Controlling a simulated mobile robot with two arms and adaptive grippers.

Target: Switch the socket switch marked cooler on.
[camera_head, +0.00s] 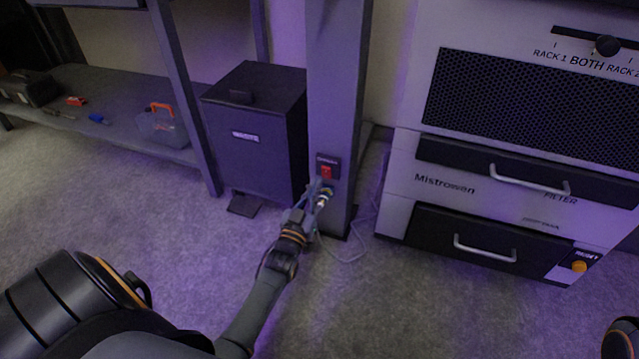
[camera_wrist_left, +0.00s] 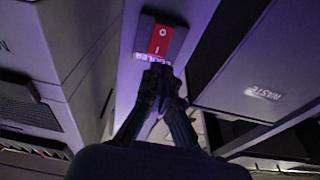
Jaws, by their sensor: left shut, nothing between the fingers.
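The socket switch (camera_head: 326,172) is a red rocker in a dark plate low on the grey post (camera_head: 336,95). In the left wrist view the red rocker (camera_wrist_left: 161,40) shows O and I marks, with a lettered label beside it, upside down and partly hidden by my fingertips. Which side of the rocker is pressed in I cannot tell. My left gripper (camera_head: 321,197) is shut and empty, just below the rocker. In the left wrist view its fingertips (camera_wrist_left: 158,76) are together at the label edge of the plate; whether they touch it I cannot tell. My right gripper is not in view.
A dark waste bin (camera_head: 254,135) stands left of the post. A rack cabinet with drawers (camera_head: 490,185) stands to the right. A thin cable (camera_head: 350,257) lies on the floor at the post's foot. A low shelf (camera_head: 120,120) with tools is at the left. The near carpet is clear.

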